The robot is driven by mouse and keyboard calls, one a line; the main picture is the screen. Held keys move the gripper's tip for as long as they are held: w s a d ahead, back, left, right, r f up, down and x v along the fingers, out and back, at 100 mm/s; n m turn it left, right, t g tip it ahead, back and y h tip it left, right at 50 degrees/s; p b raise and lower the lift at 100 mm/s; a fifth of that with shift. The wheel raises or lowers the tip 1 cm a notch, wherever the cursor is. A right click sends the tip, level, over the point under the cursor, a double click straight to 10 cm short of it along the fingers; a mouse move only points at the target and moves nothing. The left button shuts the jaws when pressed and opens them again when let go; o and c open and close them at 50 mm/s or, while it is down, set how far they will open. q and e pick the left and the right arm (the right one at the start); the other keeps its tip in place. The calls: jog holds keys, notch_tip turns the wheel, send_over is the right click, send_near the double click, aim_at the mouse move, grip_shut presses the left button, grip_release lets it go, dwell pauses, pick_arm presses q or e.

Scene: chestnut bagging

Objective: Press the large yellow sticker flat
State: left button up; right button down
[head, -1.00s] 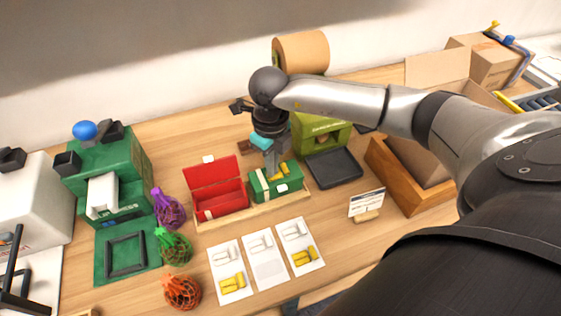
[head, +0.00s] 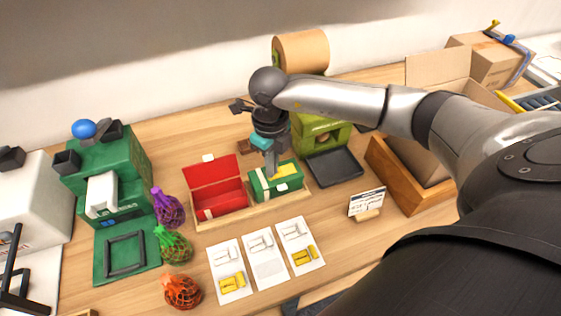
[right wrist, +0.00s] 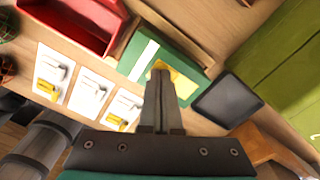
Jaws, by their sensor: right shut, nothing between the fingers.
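The large yellow sticker (head: 287,170) lies on the top of the closed green box (head: 264,196), towards its right part. In the right wrist view the sticker (right wrist: 184,82) spreads out on the lid to the right of my fingers, which hide part of it. My right gripper (head: 271,174) is shut and empty, pointing down at the sticker. Its fingertips (right wrist: 160,70) are at the sticker's left part and look to be touching it or just above; I cannot tell which. My left gripper is out of view.
An open red box (head: 216,172) stands left of the green box, in the same wooden tray (head: 237,218). A dark tray (head: 335,168) lies to the right. White cards (head: 266,266) with small stickers lie in front. Net bags (head: 176,247) stand at left.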

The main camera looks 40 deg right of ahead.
jog(key=shift+s, duration=0.1)
dwell(0.3)
jog(key=shift+r+p, duration=2.75)
jog(key=shift+r, duration=0.75)
